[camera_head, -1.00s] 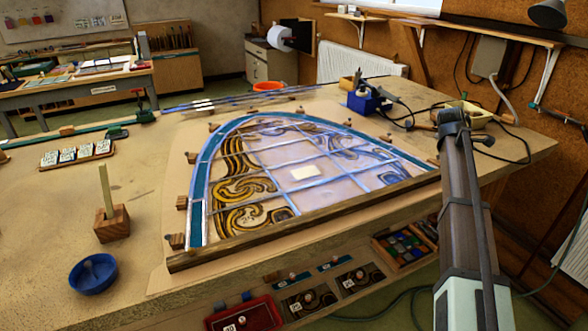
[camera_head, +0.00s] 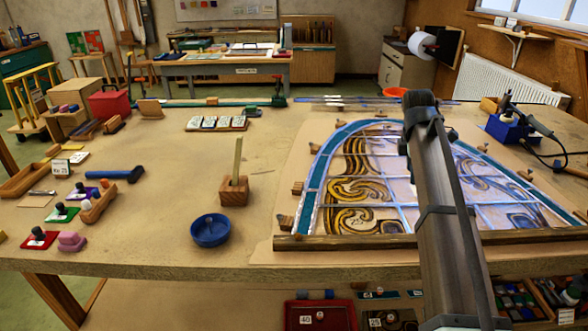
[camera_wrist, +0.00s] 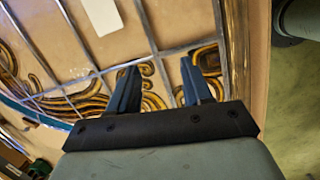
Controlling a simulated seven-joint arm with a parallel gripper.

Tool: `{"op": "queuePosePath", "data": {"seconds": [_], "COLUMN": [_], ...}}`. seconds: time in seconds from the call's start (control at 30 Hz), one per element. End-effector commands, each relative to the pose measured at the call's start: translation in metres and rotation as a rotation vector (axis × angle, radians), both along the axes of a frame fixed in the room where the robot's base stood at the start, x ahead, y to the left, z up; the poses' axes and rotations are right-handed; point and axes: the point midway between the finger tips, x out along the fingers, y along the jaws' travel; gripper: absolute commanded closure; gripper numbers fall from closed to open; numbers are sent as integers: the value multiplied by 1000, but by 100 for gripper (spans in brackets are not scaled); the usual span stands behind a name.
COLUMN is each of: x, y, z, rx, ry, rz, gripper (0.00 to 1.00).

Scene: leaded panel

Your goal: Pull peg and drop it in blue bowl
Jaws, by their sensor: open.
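A pale upright peg (camera_head: 237,158) stands in a square wooden block (camera_head: 233,191) on the table, left of the leaded panel. The blue bowl (camera_head: 211,231) stands just in front of the block and a little to its left. In the head view my arm crosses the panel, and the fingers cannot be made out.
The leaded panel (camera_head: 361,193) has a wooden strip (camera_head: 340,242) along its front edge and small blocks around it. A blue-handled hammer (camera_head: 115,174) and several small stamps lie at left. A tray of white tiles (camera_head: 216,123) is behind the peg. Bare tabletop surrounds the bowl.

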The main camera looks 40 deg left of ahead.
Motion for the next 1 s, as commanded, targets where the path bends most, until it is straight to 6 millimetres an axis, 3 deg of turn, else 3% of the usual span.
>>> {"op": "queuePosePath", "data": {"seconds": [0.03,0.2,0.5,0.73,1.0], "x": [-19,-83,-207,-276,-296], "y": [25,92,189,227,235], "z": [2,9,21,27,23], "rx": [7,23,38,37,36], "ry": [13,62,150,197,210], "rz": [33,134,306,395,419], "gripper": [51,51,51,51,51]}}
